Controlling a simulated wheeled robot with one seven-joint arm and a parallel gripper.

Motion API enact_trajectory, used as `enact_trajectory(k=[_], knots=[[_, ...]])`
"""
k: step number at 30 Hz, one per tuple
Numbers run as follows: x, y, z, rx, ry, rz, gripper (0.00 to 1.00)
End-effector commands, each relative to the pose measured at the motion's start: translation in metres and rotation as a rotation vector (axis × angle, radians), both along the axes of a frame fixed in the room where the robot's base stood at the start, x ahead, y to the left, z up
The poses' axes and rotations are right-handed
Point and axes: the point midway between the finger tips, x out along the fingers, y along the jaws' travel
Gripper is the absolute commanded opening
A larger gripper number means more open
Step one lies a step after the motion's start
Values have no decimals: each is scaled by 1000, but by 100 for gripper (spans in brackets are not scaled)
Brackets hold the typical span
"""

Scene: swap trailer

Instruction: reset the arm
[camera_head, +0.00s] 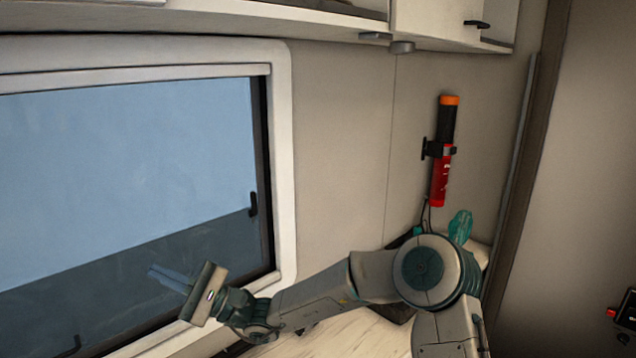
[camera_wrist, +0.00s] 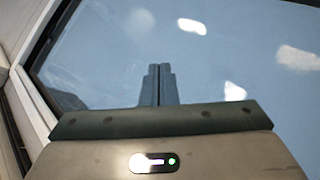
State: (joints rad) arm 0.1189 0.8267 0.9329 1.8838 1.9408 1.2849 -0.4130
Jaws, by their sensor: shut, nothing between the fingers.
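My arm stretches to the left across the lower middle of the head view, in front of the window (camera_head: 120,160). My gripper (camera_head: 165,277) is at its left end, with its fingers pointing left toward the lower part of the window glass. In the wrist view my gripper (camera_wrist: 158,75) has its two fingers together with nothing between them. The window glass (camera_wrist: 230,60) fills most of the background there. I cannot tell how far the fingertips are from the glass.
A red and black cylinder (camera_head: 440,170) hangs in a wall bracket above my arm. White cabinets (camera_head: 450,20) run along the top. A pale wooden surface (camera_head: 350,338) lies below my arm. A dark vertical trim (camera_head: 520,160) stands at the right.

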Motion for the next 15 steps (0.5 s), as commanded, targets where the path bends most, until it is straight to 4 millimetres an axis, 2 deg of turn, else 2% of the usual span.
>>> enact_trajectory(k=[1,3,8,11,15], knots=[[-19,0,-5,-77,-75,40,0],[-42,-5,-18,-186,-171,94,0],[-84,-29,-52,-443,-374,197,0],[-101,-53,-72,-608,-490,245,0],[-117,-97,-97,-840,-634,291,0]])
